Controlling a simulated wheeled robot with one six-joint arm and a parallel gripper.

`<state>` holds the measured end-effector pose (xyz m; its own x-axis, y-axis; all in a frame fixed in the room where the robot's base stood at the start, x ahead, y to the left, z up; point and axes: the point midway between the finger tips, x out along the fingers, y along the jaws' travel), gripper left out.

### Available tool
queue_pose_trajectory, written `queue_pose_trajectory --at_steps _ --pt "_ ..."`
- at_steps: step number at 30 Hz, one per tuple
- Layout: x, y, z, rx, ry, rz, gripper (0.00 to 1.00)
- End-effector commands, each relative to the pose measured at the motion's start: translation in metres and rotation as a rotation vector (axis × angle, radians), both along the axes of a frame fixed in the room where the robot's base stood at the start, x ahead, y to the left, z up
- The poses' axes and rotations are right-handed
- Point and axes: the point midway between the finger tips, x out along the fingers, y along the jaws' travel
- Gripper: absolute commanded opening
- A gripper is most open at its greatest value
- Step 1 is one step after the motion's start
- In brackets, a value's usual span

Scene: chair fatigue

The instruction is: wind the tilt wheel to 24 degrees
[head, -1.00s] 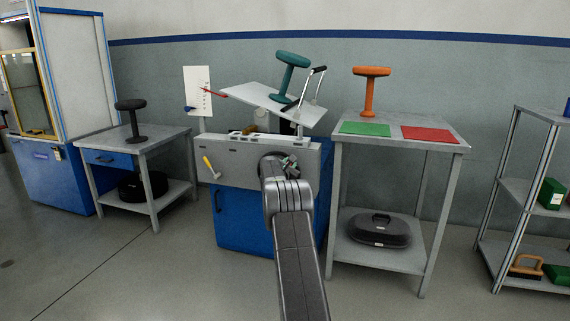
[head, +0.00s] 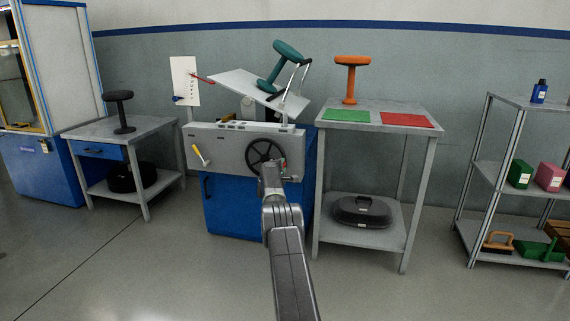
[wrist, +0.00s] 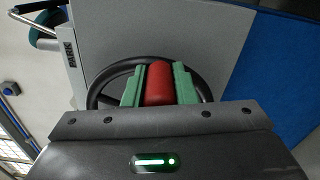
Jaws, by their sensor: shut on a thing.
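The tilt wheel (head: 249,151) is a black spoked handwheel on the front of a grey panel. My gripper (wrist: 159,88) has green jaws, shut on the wheel's red handle (wrist: 158,82); in the head view it is at the wheel's lower right, largely hidden by my arm. Above the panel, a pale plate (head: 232,82) slopes down to the right. A teal stool (head: 274,68) on it leans with it. A white scale card (head: 186,72) stands at the plate's left with a red pointer (head: 202,79) near its upper right; its marks are too small to read.
A yellow-handled lever (head: 199,153) is on the panel's left. The right table (head: 384,108) holds an orange stool (head: 350,78), a green mat (head: 346,115) and a red mat (head: 407,120). A shelf (head: 488,167) stands far right. Open floor lies in front.

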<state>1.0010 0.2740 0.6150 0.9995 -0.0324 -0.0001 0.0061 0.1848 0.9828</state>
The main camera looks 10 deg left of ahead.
Motion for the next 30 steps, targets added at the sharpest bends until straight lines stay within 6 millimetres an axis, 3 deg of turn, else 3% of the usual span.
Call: queue_pose_trajectory --at_steps 9,27,28,30 --pt "0.0 0.003 -0.015 0.133 -0.003 0.001 0.0" --pt "0.0 0.004 -0.017 0.166 -0.003 0.0 0.0" --pt "0.0 0.004 -0.017 0.166 -0.003 0.0 0.3" --pt "0.0 0.004 -0.017 0.166 -0.003 0.001 0.44"
